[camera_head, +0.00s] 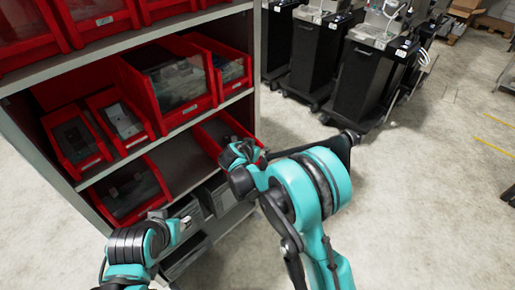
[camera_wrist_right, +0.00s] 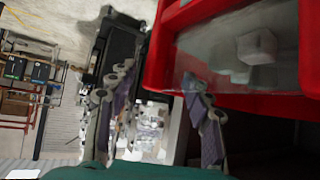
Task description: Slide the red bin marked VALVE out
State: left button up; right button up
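Red bins stand on the shelves of a grey rack; their labels are too small to read, so I cannot tell which is marked VALVE. A red bin (camera_head: 222,130) on the lower shelf is partly hidden behind my right gripper (camera_head: 240,158). In the right wrist view a red bin with a clear front panel (camera_wrist_right: 240,45) and pale contents fills the upper right. My right gripper (camera_wrist_right: 155,115) has its fingers spread apart, with nothing held between them; one finger is close to the bin's underside. My left gripper (camera_head: 178,222) is low before the rack; its fingers are unclear.
Another red bin (camera_head: 130,190) sits at the left of the lower shelf, with a bare shelf gap (camera_head: 178,160) beside it. Grey bins (camera_head: 215,195) stand below. Black carts (camera_head: 365,75) stand behind to the right. The floor (camera_head: 430,190) at right is clear.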

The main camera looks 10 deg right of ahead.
jog(key=shift+r, duration=0.1)
jog(key=v, duration=1.2)
dwell(0.4)
jog(key=s+d+r+n+g+y, duration=0.1)
jog(key=s+d+r+n+g, duration=0.15)
jog(key=s+d, duration=0.45)
jog(key=s+d+n+y, duration=0.1)
jog(key=s+d, duration=0.3)
jog(key=s, duration=0.5)
jog(key=s+d+n+y, duration=0.2)
jog(key=s+d+y, duration=0.1)
jog(key=s, duration=0.6)
jog(key=shift+s+d+r, duration=0.15)
jog(key=shift+s+d, duration=0.25)
jog(key=shift+d, duration=0.15)
